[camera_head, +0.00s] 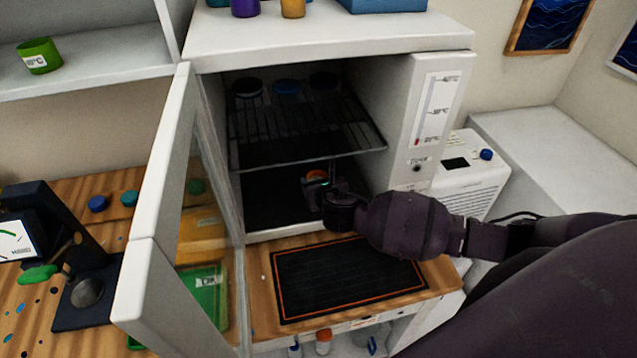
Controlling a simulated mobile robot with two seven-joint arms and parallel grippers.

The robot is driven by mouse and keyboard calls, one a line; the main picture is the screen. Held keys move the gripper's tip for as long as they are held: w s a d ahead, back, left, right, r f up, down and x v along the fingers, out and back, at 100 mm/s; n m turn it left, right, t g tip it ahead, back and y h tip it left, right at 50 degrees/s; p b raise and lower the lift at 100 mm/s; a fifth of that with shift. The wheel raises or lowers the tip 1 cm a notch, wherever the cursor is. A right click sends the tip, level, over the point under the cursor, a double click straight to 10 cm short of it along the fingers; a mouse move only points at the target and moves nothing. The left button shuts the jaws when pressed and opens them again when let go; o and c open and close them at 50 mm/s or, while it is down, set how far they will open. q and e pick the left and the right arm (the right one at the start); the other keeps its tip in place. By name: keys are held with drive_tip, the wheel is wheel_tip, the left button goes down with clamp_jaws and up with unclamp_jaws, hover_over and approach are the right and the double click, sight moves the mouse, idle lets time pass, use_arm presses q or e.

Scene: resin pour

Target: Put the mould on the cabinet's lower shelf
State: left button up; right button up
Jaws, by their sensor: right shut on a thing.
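The white cabinet (330,34) stands with its glazed door (160,190) swung open to the left. Inside are an upper wire shelf (300,130) and a dark lower shelf (265,200). My right gripper (322,187) reaches through the opening into the lower space, below the wire shelf. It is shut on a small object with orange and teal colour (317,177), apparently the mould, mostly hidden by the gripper. I cannot tell whether it touches the lower shelf. My left gripper is not in view.
A black mat with an orange border (345,278) lies bare before the cabinet. A white machine (465,178) is at right.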

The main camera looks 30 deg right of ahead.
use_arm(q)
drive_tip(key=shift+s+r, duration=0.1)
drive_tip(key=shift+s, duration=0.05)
use_arm(e)
drive_tip(key=shift+s, duration=0.2)
drive_tip(key=shift+f, duration=0.3)
drive_tip(key=o, duration=1)
drive_tip(key=shift+o, duration=0.2)
drive_tip(key=shift+r, duration=0.25)
drive_tip(key=shift+s+a, duration=0.1)
drive_tip(key=shift+s, duration=0.15)
use_arm(q)
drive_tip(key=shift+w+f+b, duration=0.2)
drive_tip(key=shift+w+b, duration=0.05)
drive_tip(key=shift+b, duration=0.3)
use_arm(e)
drive_tip(key=s, duration=0.4)
drive_tip(key=s+a, duration=0.1)
drive_tip(key=s, duration=0.3)
drive_tip(key=s+a, duration=0.1)
drive_tip(key=s, duration=0.3)
drive_tip(key=shift+s+a+r, duration=0.1)
drive_tip(key=shift+s+r, duration=0.1)
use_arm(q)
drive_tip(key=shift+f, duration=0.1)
